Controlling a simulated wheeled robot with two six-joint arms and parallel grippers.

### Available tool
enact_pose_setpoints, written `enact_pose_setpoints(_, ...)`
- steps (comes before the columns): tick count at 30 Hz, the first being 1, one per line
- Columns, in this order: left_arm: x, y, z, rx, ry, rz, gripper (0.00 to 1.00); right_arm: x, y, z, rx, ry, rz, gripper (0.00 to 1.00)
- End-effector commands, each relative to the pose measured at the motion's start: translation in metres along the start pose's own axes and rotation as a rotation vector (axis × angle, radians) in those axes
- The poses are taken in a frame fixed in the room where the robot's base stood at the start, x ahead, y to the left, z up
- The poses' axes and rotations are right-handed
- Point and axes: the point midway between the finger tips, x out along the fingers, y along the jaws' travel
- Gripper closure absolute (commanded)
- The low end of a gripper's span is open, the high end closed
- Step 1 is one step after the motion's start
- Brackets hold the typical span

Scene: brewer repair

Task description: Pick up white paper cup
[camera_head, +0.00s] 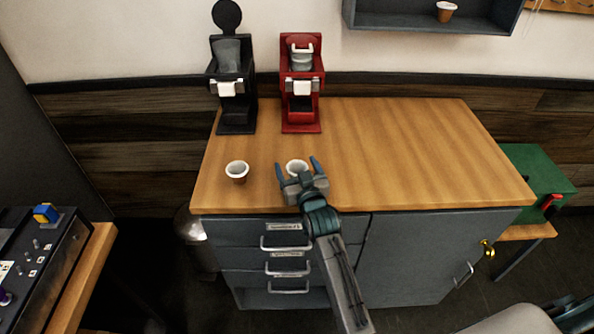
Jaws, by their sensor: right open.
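A white paper cup (297,167) with a white rim stands upright on the wooden counter, just beyond my right gripper. My right gripper (297,170) is open, with its two blue fingers at the left and right of this cup; I cannot tell whether they touch it. The gripper's palm hides the cup's lower part. A second cup (237,171), brown below with a white rim, stands upright on the counter to the left, apart from the gripper. My left gripper is not in view.
A black brewer (236,110) and a red brewer (301,105) stand at the counter's back left. The wooden counter (420,150) is clear on the right. A wall shelf (400,18) holds another cup (446,11). Drawers with handles (285,244) are below the counter.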

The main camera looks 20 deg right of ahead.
Motion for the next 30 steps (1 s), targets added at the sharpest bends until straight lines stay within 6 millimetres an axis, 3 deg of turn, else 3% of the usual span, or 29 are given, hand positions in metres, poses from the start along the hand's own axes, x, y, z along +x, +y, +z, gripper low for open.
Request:
enact_pose_setpoints(4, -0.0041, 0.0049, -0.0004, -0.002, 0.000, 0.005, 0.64, 0.0146, -0.0002, -0.0019, 0.000, 0.002, 0.000, 0.20)
enact_pose_setpoints(11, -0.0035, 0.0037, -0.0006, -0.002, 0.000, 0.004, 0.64, 0.0159, -0.0002, -0.0004, 0.001, 0.001, 0.000, 0.20)
enact_pose_setpoints(19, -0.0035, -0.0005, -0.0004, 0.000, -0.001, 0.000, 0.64, 0.0157, -0.0002, -0.0005, 0.001, 0.001, 0.000, 0.67)
enact_pose_setpoints(30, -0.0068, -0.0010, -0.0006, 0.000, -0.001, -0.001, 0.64, 0.0141, -0.0003, -0.0029, 0.001, 0.001, 0.000, 0.67)
